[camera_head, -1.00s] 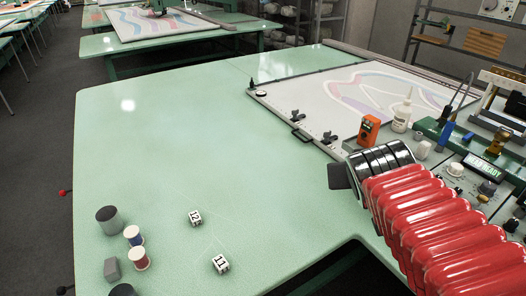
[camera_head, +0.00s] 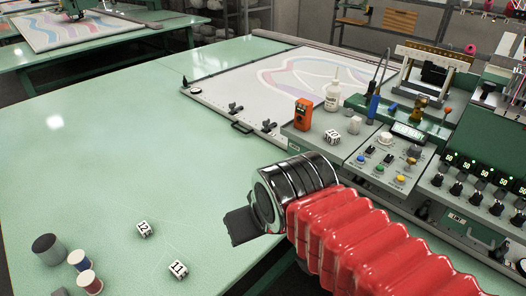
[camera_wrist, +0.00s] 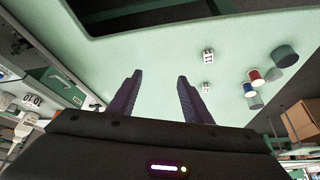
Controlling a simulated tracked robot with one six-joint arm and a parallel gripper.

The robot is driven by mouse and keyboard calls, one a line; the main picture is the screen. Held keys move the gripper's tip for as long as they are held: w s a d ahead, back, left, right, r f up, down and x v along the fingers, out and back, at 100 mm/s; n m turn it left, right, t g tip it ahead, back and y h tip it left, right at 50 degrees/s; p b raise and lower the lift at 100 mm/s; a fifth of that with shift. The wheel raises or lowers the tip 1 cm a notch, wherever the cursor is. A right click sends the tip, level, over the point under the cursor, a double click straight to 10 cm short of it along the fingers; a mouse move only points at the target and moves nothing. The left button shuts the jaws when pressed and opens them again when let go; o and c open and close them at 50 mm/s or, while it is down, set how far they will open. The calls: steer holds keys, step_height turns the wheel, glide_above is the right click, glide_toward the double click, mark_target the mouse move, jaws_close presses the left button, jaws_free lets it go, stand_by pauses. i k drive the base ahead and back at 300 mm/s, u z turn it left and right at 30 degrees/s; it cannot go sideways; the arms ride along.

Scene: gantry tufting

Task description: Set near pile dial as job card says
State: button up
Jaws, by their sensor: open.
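My gripper (camera_head: 240,226) reaches out over the green table's front edge in the head view, well left of the control panels. In the wrist view its two dark fingers (camera_wrist: 157,95) stand apart with nothing between them. On the grey panel at right sit a white round knob (camera_head: 385,139) and coloured buttons below a small display (camera_head: 408,131). Farther right, a unit carries several black knobs (camera_head: 455,188) under green readouts (camera_head: 467,167) that seem to show 50. I cannot tell which knob is the near pile dial. I cannot make out a job card.
Number cubes (camera_head: 144,229) (camera_head: 178,269) and thread spools (camera_head: 79,260) lie on the green table (camera_head: 110,160) at left. An orange device (camera_head: 303,114), a white bottle (camera_head: 332,96) and a number cube (camera_head: 332,136) stand on the panel's back part. The table's middle is clear.

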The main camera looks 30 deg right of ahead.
mark_target(414, 150)
steer(key=z, duration=3.15)
